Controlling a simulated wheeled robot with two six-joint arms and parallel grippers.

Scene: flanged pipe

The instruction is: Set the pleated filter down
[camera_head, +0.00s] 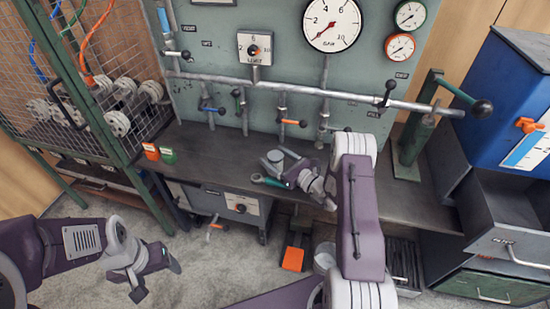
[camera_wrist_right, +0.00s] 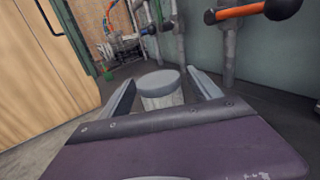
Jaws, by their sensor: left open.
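The pleated filter (camera_wrist_right: 161,92) is a pale cylinder with a grey round cap. It stands between the fingers of my right gripper (camera_wrist_right: 161,84) in the right wrist view, with the fingertips close against its sides. In the head view the filter (camera_head: 288,155) is low over the dark bench, partly hidden by my right gripper (camera_head: 284,163). I cannot tell whether its bottom touches the bench. My left gripper (camera_head: 157,279) is open and empty above the floor at lower left.
The bench (camera_head: 215,150) is clear left of the filter, except for orange and green containers (camera_head: 160,153) at its left end. A teal tool (camera_head: 268,181) lies near the front edge. Pipes with valve handles (camera_head: 290,122) run behind. A green stand (camera_head: 415,140) is at right.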

